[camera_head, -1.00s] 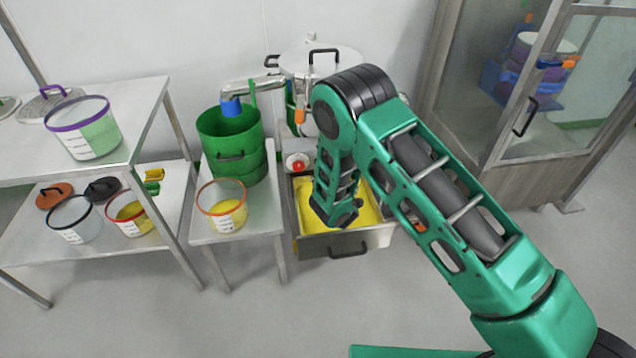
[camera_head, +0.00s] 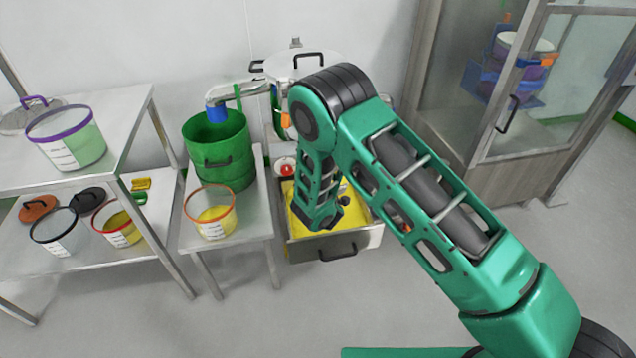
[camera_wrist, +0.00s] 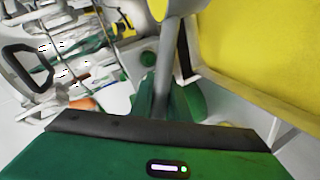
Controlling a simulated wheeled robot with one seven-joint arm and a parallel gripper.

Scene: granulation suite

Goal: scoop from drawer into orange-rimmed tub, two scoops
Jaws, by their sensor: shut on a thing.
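The orange-rimmed tub (camera_head: 211,216) is clear and stands on the small steel table, with some yellow powder inside. The open steel drawer (camera_head: 348,240) to its right holds yellow powder (camera_head: 299,218). My arm's end is over the drawer and hides part of it; my gripper is hidden in the head view. In the wrist view my gripper (camera_wrist: 170,98) is shut on a grey handle (camera_wrist: 177,45), which appears to be the scoop's. A little yellow shows at the handle's far end, but the scoop's bowl is mostly out of frame. The drawer's yellow powder (camera_wrist: 275,45) fills the upper right.
A green drum (camera_head: 219,150) stands behind the tub. Shelves at left hold a purple-rimmed tub (camera_head: 66,140), a black-rimmed tub (camera_head: 58,235) and a red-rimmed tub (camera_head: 118,224). A glass-doored cabinet (camera_head: 500,150) stands at right. The floor in front is clear.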

